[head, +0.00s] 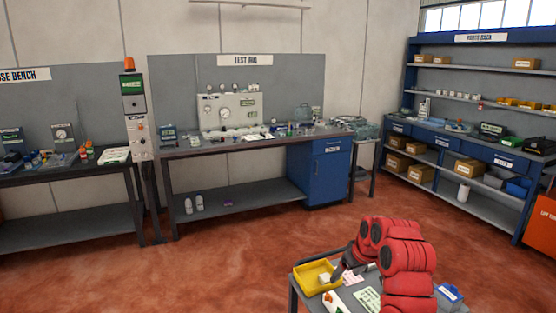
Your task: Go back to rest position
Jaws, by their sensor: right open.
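My right arm is red and bent over a small grey cart (292,290) at the bottom right. My right gripper (337,275) is the dark part at the end of this arm. It is open and points down beside the yellow tray (310,286), near its right edge. A small white item (325,279) lies in the tray close to the fingertips; I cannot tell whether they touch it. My left gripper is not in view.
The cart also bears a white and red item (331,300), a paper card (367,299) and a blue box (450,293). A test bench (240,145) stands behind, a dark bench (60,173) at left, blue shelving (480,141) at right. Red floor between is clear.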

